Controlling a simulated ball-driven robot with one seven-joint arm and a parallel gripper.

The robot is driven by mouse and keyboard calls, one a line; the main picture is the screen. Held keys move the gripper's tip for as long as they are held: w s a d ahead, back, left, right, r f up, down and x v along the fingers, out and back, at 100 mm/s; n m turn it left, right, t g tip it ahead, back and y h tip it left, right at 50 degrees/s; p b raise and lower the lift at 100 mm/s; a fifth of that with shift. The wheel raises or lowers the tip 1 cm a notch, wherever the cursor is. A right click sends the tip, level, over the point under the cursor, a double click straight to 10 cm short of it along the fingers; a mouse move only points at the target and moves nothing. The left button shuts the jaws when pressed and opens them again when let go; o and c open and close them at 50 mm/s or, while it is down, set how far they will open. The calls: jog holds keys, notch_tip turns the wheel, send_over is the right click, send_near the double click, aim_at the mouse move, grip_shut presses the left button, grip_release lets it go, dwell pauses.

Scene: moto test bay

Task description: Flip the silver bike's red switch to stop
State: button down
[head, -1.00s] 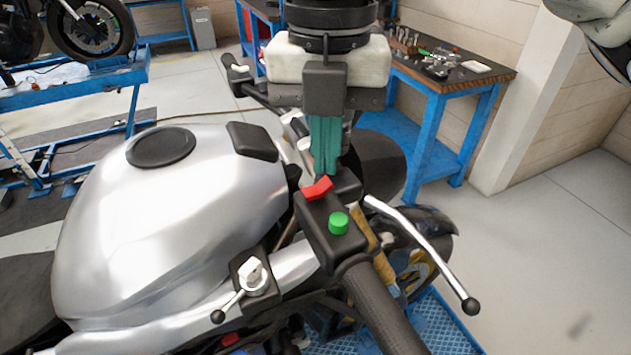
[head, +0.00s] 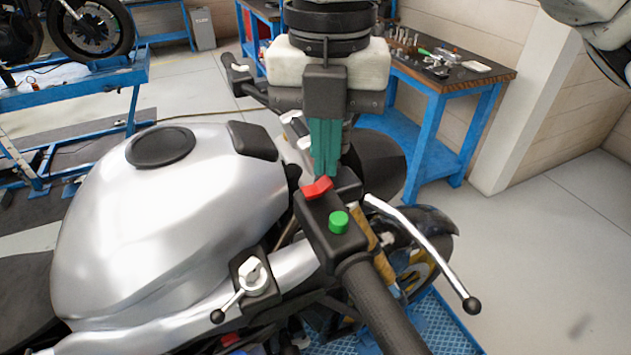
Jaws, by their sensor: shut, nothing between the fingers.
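The silver bike (head: 160,240) fills the left and middle of the head view. Its red switch (head: 317,188) is a rocker on top of the black switch housing (head: 330,232) on the right handlebar. A round green button (head: 338,222) sits just below it. My gripper (head: 324,174) points down with its teal fingers closed together and empty. The fingertips are just above and behind the red switch, very near it. I cannot tell whether they touch it. The fingers hide part of the housing's far end.
The chrome brake lever (head: 420,248) sticks out to the right of the housing, and the black grip (head: 385,305) runs toward me. A key (head: 252,272) stands left of the housing. A blue workbench (head: 440,90) with tools is behind. Open floor lies right.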

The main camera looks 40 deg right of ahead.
jog(key=shift+f+b, duration=0.45)
jog(key=shift+f, duration=0.45)
dwell(0.3)
jog(key=shift+r, duration=0.15)
notch_tip(320, 180, up, 5)
jog(key=p, duration=0.5)
jog(key=shift+r+p, duration=0.65)
jog(key=shift+r, duration=0.25)
jog(key=shift+s, duration=0.1)
